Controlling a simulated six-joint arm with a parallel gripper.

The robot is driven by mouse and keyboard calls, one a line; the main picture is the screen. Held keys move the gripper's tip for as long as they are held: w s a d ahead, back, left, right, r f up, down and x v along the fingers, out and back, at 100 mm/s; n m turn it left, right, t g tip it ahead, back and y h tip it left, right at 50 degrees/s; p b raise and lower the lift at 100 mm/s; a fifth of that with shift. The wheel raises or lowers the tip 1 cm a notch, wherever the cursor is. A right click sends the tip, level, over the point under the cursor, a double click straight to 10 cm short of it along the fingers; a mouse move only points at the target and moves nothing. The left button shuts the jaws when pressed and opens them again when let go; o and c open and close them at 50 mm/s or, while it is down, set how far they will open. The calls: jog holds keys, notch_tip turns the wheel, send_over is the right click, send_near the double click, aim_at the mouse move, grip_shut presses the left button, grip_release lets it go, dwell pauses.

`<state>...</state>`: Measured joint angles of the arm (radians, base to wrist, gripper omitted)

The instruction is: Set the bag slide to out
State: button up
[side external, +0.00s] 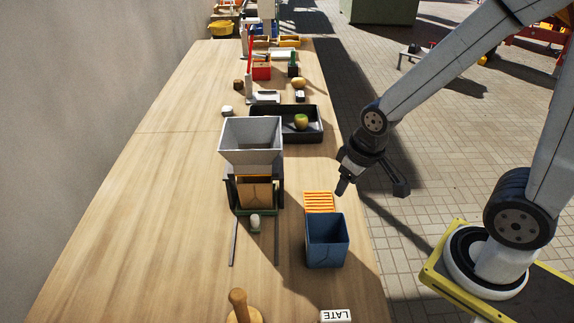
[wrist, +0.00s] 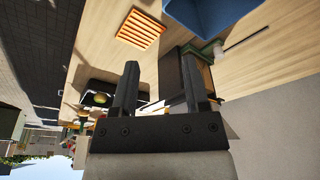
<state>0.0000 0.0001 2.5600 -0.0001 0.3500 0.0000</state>
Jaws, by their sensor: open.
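The bag slide (side external: 245,211) is a green tray under a grey hopper (side external: 250,140), with a brown bag (side external: 254,192) on it. Its pale knob (side external: 255,222) points toward the front, between two thin dark rails (side external: 234,243) on the table. The slide sits back under the hopper, with the rails bare in front. In the wrist view the green slide edge (wrist: 213,47) and white knob (wrist: 247,41) show beyond the right finger. My gripper (side external: 372,189) is open and empty, right of the hopper near the table's right edge; its two fingers (wrist: 160,65) stand apart in the wrist view.
A blue bin (side external: 326,240) and an orange slatted piece (side external: 320,202) stand between the slide and my gripper's side. A black tray (side external: 270,134) with a potato-like item (side external: 301,121) lies behind. A wooden-handled stamp (side external: 238,303) and LATE block (side external: 336,316) lie in front. The left table is clear.

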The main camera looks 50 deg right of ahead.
jog(key=shift+o, duration=0.6)
jog(key=shift+w+v, duration=0.55)
jog(key=shift+v, duration=1.85)
jog(key=w+a+r+n+g+h, duration=0.2)
jog(key=w+a+n, duration=0.8)
jog(key=w, duration=0.1)
jog(key=w+a+f+n+h, duration=0.1)
jog(key=w+a+n, duration=0.25)
jog(key=a, duration=0.35)
jog(key=w+a+f+n+h, duration=0.1)
jog(key=w+a+n, duration=0.1)
jog(key=a+n, duration=0.45)
jog(key=f, duration=0.5)
jog(key=a+f+m, duration=0.1)
jog(key=f, duration=0.5)
jog(key=f+m, duration=0.1)
jog(key=f, duration=0.4)
jog(key=shift+s+a+f+g+h, duration=0.1)
jog(key=shift+a+f+g+h, duration=0.1)
jog(key=shift+g+h, duration=0.1)
jog(key=shift+f, duration=0.6)
jog(key=shift+d, duration=0.15)
